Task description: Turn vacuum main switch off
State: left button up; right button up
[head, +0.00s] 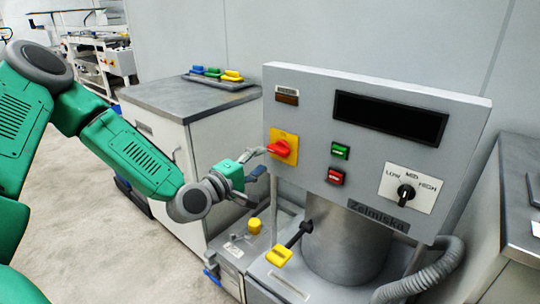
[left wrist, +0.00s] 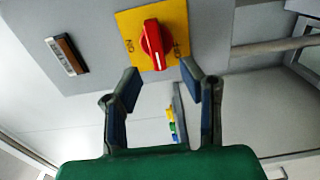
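The main switch is a red rotary knob (head: 279,148) on a yellow plate (head: 291,138), at the left side of the grey control panel (head: 300,100). In the left wrist view the red knob (left wrist: 152,45) lies just beyond the fingertips, with its yellow plate (left wrist: 128,22) around it. My left gripper (head: 258,162) is left of and slightly below the knob in the head view. In the left wrist view the left gripper (left wrist: 160,88) has its fingers spread, with nothing between them. The fingers look apart from the knob. My right gripper is not in view.
The panel also has a green button (head: 340,151), a red button (head: 336,176), a black selector (head: 405,194) and a dark display (head: 390,117). A yellow-handled lever (head: 280,257) stands below. A cabinet (head: 180,100) is at left, a grey hose (head: 430,275) at lower right.

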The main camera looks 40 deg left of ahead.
pick_arm(q)
jog(key=s, duration=0.6)
jog(key=shift+s+a+f, duration=0.15)
jog(key=shift+a, duration=0.3)
jog(key=s+d+f+m+g+h, duration=0.1)
jog(key=s+d+f+m+g, duration=0.4)
jog(key=f, duration=0.4)
jog(key=s+d+f+m+g+h, duration=0.1)
jog(key=s+d+f+m+g, duration=0.35)
jog(key=f, duration=0.55)
jog(key=s+d+f+m+g+y, duration=0.1)
jog(key=s+f+m+g, duration=0.3)
jog(key=s, duration=0.4)
jog(key=s+f+m+g+y, duration=0.2)
jog(key=s+f+m+g, duration=0.2)
jog(key=s, duration=0.5)
jog(key=shift+s+d+f, duration=0.15)
jog(key=shift+d+f, duration=0.25)
jog(key=shift+f, duration=0.5)
